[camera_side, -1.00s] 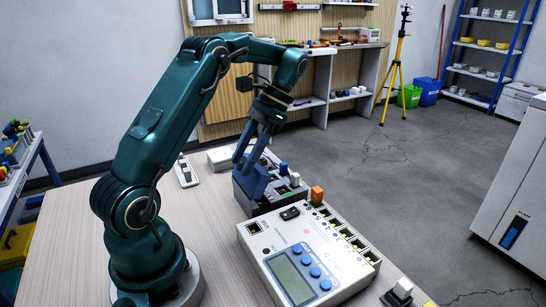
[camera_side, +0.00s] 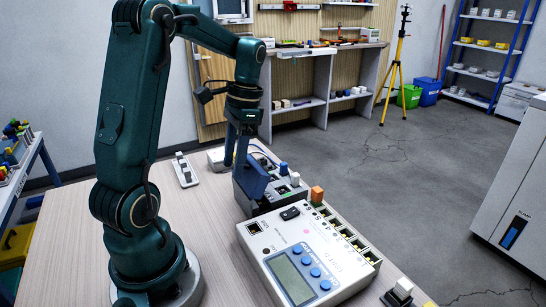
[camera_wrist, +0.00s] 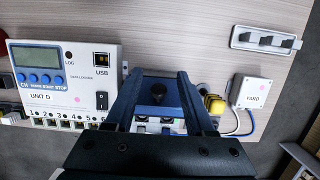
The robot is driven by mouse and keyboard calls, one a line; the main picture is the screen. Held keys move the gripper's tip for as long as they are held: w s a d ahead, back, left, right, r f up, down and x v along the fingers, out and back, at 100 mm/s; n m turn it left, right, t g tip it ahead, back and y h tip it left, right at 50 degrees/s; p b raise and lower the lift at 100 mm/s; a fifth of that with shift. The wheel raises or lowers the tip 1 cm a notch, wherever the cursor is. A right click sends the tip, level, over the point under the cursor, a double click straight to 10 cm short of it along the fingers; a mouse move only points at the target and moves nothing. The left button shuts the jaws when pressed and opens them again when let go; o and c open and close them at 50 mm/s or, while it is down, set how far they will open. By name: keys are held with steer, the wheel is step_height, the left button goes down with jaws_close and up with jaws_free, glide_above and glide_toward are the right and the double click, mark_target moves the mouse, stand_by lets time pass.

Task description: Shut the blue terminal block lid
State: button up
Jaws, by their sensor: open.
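The blue lid (camera_side: 257,180) stands raised at the left side of the dark grey terminal block (camera_side: 284,194) in the side view. In the wrist view the blue lid (camera_wrist: 158,90) shows between my two fingers, with a row of terminals just below it. My gripper (camera_side: 236,160) is open and points down at the lid's left side. In the wrist view my gripper (camera_wrist: 163,78) has its fingers spread on either side of the lid. I cannot tell whether a finger touches it. My gripper body hides the near part of the block.
The white data logger (camera_side: 310,255) stands close to the block. An orange block (camera_side: 317,194) sits near the logger's far corner. A white box (camera_wrist: 251,93) with wires and a switch strip (camera_wrist: 265,40) lie to the right in the wrist view. The table between them is bare.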

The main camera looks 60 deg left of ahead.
steer(key=d+r+m+t, duration=0.2)
steer(key=d+r+t, duration=0.25)
steer(key=r, duration=0.25)
steer(key=s+d+f+t, duration=0.2)
steer(key=s+d+t, duration=0.1)
steer(key=d, duration=0.9)
steer(key=shift+s+d+n, duration=0.3)
steer(key=shift+s, duration=0.4)
steer(key=shift+t, duration=0.25)
